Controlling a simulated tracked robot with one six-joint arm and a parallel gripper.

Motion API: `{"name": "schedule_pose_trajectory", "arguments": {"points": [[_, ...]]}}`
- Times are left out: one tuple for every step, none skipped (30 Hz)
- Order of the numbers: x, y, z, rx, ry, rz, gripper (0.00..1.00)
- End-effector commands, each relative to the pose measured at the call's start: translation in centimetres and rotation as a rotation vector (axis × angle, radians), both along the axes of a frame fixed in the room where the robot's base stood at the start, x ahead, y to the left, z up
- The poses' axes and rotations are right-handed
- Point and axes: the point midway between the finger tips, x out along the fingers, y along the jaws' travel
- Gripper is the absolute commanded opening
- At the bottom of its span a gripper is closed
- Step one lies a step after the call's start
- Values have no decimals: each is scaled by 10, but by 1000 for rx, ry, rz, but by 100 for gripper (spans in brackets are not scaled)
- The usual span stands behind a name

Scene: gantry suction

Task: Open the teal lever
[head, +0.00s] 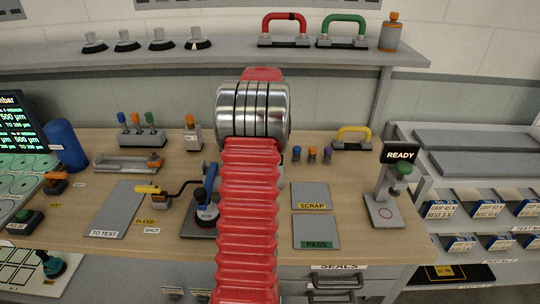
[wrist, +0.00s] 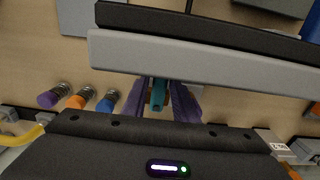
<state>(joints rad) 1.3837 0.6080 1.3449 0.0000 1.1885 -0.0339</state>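The teal lever (wrist: 157,96) shows in the wrist view as a small upright teal piece between the two purple fingers of my gripper (wrist: 164,100). One finger stands on each side of it. The fingers look apart, with a narrow dark gap at the right of the lever; whether either finger touches it is hard to tell. The lever's base is hidden in the wrist view. In the head view my red arm and its metal wrist cover the lever and my gripper.
Purple, orange (wrist: 78,99) and blue knobs stand left of my gripper in the wrist view. In the head view, a block with several coloured levers (head: 141,138) and a single orange lever (head: 191,134) stand left of my arm. A yellow handle (head: 353,134) lies right.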

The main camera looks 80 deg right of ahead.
Motion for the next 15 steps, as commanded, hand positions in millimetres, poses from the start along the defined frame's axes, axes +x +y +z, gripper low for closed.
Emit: {"name": "schedule_pose_trajectory", "arguments": {"points": [[0, 0, 0, 0, 0, 0, 22], [0, 0, 0, 0, 0, 0, 20], [0, 0, 0, 0, 0, 0, 17], [0, 0, 0, 0, 0, 0, 15], [0, 0, 0, 0, 0, 0, 13], [0, 0, 0, 0, 0, 0, 10], [0, 0, 0, 0, 0, 0, 8], [0, 0, 0, 0, 0, 0, 6], [0, 0, 0, 0, 0, 0, 3], [0, 0, 0, 0, 0, 0, 1], [0, 0, 0, 0, 0, 0, 0], [0, 0, 0, 0, 0, 0, 0], [0, 0, 0, 0, 0, 0, 0], [0, 0, 0, 0, 1, 0, 0], [0, 0, 0, 0, 1, 0, 0]]}}
